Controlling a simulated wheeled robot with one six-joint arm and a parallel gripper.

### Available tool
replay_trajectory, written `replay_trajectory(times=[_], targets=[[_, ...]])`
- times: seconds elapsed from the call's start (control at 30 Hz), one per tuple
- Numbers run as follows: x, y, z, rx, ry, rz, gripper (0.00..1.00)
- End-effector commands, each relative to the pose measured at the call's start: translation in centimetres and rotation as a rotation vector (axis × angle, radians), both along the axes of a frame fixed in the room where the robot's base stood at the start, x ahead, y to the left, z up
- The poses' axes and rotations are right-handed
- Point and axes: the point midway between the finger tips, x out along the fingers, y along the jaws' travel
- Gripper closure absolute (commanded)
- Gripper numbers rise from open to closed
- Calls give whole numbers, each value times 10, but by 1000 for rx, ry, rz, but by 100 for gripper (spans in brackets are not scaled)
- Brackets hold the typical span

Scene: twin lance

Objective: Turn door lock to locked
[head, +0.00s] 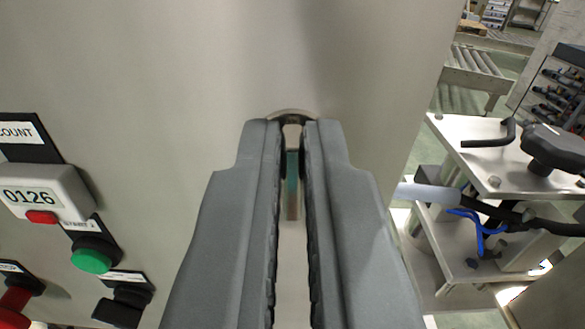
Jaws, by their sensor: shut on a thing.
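The door lock (290,113) is a round metal fitting on a pale metal panel, at the upper middle of the head view. Its narrow metal handle (293,205) points down the picture between my fingers. My gripper (293,128) is shut on this handle, one grey finger on each side. The fingers hide the sides of the lock, and I cannot read any lock marking.
Left on the panel (180,60) are a counter reading 0126 (45,193), a green button (91,260) and a red knob (14,308). Right, past the panel edge, stands a metal fixture (480,160) with a black knob, black cables and blue tubing. Roller conveyors (475,62) lie behind.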

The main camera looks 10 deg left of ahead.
Motion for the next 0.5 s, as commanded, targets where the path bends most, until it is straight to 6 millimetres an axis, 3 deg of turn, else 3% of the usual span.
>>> replay_trajectory(times=[0.5], targets=[[-1,5,-1,-382,-109,0,100]])
